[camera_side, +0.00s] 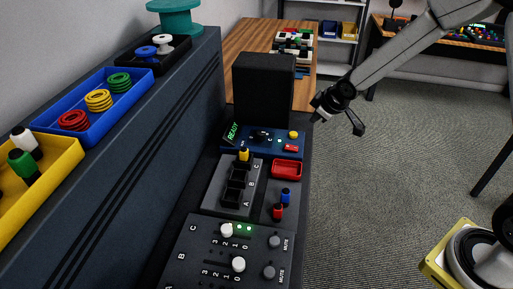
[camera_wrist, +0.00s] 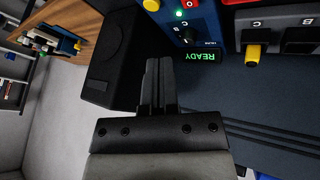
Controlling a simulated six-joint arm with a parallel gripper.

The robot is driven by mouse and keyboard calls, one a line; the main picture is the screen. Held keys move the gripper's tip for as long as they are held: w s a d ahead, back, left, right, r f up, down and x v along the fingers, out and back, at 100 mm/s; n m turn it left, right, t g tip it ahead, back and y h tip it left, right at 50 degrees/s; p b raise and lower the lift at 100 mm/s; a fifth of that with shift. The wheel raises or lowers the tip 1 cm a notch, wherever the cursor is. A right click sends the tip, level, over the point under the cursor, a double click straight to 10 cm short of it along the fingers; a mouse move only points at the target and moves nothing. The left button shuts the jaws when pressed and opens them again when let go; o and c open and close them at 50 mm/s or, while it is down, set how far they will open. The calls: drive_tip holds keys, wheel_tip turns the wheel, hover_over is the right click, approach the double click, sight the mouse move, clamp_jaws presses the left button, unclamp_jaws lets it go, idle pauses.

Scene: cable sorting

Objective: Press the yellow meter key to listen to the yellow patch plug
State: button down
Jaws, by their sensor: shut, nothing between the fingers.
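In the side view the blue meter (camera_side: 262,141) shows READY on its green display (camera_side: 232,132). Its yellow key (camera_side: 293,134) is at the right, above a red key (camera_side: 291,148). The yellow patch plug (camera_side: 243,155) stands in socket C of the grey patch block. My gripper (camera_wrist: 158,66) is shut and empty in the wrist view, its fingers in front of the speaker. There the yellow key (camera_wrist: 152,5) is at the top edge, apart from the fingertips, and the yellow plug (camera_wrist: 252,52) is at the right. In the side view my arm's end hangs right of the speaker.
A black speaker (camera_side: 263,88) stands behind the meter. Blue and red plugs (camera_side: 285,197) stand beside the patch block, near an empty red tray (camera_side: 287,169). A slider panel (camera_side: 190,240) is in front. Trays line the cabinet top at left. Open floor lies to the right.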

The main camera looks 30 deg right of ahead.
sight(292, 131)
drive_tip(key=w+d+f+n+t, duration=0.1)
drive_tip(key=w+d+n+t, duration=0.1)
drive_tip(key=w, duration=0.8)
drive_tip(key=shift+d+f+n, duration=0.3)
drive_tip(key=shift+d+n, duration=0.05)
drive_tip(key=shift+n, duration=0.35)
drive_tip(key=shift+w+f, duration=0.1)
drive_tip(key=shift+f, duration=4.3)
drive_tip(key=shift+f, duration=0.9)
drive_tip(key=shift+r, duration=0.9)
drive_tip(key=shift+r, duration=2.5)
